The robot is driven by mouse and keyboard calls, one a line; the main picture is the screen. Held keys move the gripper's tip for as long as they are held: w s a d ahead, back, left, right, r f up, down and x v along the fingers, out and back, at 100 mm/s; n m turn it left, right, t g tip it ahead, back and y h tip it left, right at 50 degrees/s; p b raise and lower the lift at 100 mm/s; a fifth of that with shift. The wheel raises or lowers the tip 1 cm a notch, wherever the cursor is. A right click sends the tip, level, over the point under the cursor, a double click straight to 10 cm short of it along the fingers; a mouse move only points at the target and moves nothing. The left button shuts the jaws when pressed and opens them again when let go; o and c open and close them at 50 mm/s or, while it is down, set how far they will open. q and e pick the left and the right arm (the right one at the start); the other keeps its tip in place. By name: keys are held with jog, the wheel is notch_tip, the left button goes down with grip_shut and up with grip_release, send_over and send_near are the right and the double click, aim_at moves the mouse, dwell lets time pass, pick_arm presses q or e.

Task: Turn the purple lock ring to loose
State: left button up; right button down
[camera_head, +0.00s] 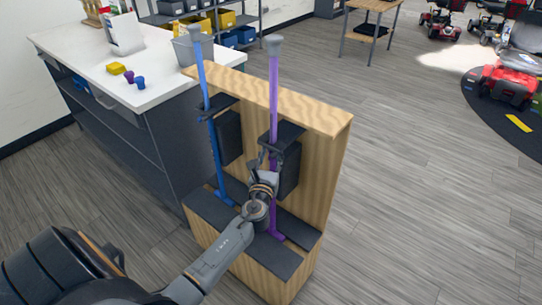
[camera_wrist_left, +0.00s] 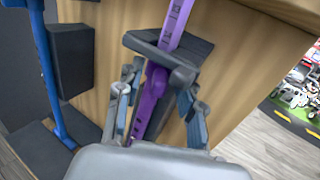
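In the left wrist view a thicker purple part (camera_wrist_left: 155,80), apparently the lock ring, shows on the shaft just below the dark holder bar (camera_wrist_left: 160,57). Marks line the shaft above the bar. My left gripper (camera_head: 265,168) is at the purple cane, below the holder. In the wrist view its fingers (camera_wrist_left: 158,90) stand on both sides of the purple part, with gaps showing; it looks open. The ring's setting cannot be read. My right gripper is not in view.
A white-topped counter (camera_head: 150,90) with small coloured items is at the left. The floor to the right is free; scooters (camera_head: 510,75) stand at the far right.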

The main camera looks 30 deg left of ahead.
pick_arm(q)
grip_shut()
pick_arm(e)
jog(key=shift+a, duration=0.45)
pick_arm(q)
jog(key=n+y, duration=0.1)
jog(key=n+g+y+b, duration=0.1)
jog(key=d+g+y, duration=0.1)
jog(key=shift+w+n+y, duration=0.3)
jog(key=shift+n, duration=0.1)
jog(key=shift+w+d+n+g+y+b, duration=0.1)
jog(key=shift+w+n+g+y+b, duration=0.05)
jog(key=shift+n+g+y+b, duration=0.5)
jog(key=shift+g+y, duration=0.25)
jog(key=shift+y, duration=0.1)
jog(key=shift+r, duration=0.1)
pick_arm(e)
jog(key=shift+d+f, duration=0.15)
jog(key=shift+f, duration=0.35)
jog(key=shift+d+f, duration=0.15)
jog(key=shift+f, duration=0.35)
